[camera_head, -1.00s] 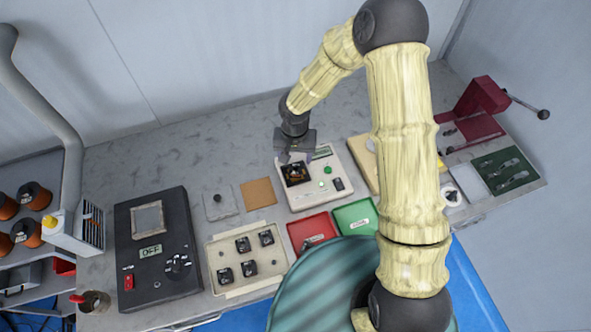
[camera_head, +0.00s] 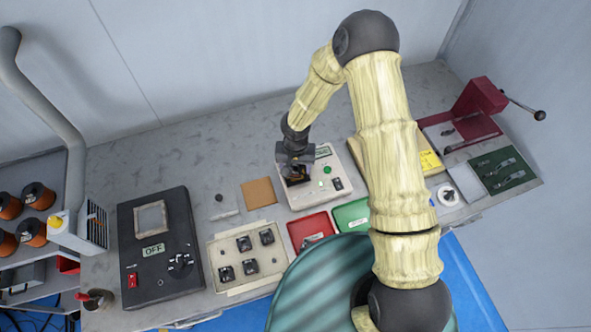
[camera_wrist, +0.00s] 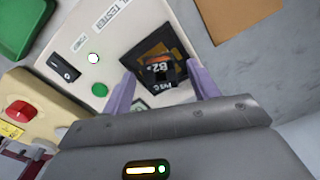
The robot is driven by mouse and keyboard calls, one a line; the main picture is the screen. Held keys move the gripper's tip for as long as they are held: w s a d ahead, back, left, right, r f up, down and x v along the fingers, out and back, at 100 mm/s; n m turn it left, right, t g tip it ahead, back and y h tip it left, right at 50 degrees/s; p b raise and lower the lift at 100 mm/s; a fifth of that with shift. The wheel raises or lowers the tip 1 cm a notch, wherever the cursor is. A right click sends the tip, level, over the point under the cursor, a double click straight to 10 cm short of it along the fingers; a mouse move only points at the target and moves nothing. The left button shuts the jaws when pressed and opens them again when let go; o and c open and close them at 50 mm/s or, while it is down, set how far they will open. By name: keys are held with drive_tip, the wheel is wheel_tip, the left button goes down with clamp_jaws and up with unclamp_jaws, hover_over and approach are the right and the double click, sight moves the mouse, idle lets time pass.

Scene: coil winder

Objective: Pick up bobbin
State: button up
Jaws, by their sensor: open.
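A small black bobbin with orange winding and a printed label (camera_wrist: 160,66) sits in the dark square recess of a white tester box (camera_head: 309,197). In the head view my gripper mostly hides it. My gripper (camera_wrist: 163,88) is open right above the recess, its two purple fingers on either side of the bobbin's near part in the wrist view. In the head view my gripper (camera_head: 296,165) points down over the recess. I cannot tell whether the fingers touch the bobbin. More dark bobbins (camera_head: 244,243) sit in a cream tray (camera_head: 235,282) at the front.
A red tray (camera_head: 307,229) and a green tray (camera_head: 352,214) lie in front of the tester. A brown pad (camera_head: 258,192) is to its left, a black box reading OFF (camera_head: 157,249) further left. A red lever press (camera_head: 478,100) stands at right.

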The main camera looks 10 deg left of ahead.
drive_tip(key=c, duration=1.1)
drive_tip(key=shift+r, duration=0.1)
drive_tip(key=shift+c, duration=0.2)
wheel_tip(320, 180, up, 10)
drive_tip(key=b, duration=0.1)
drive_tip(key=shift+b, duration=0.4)
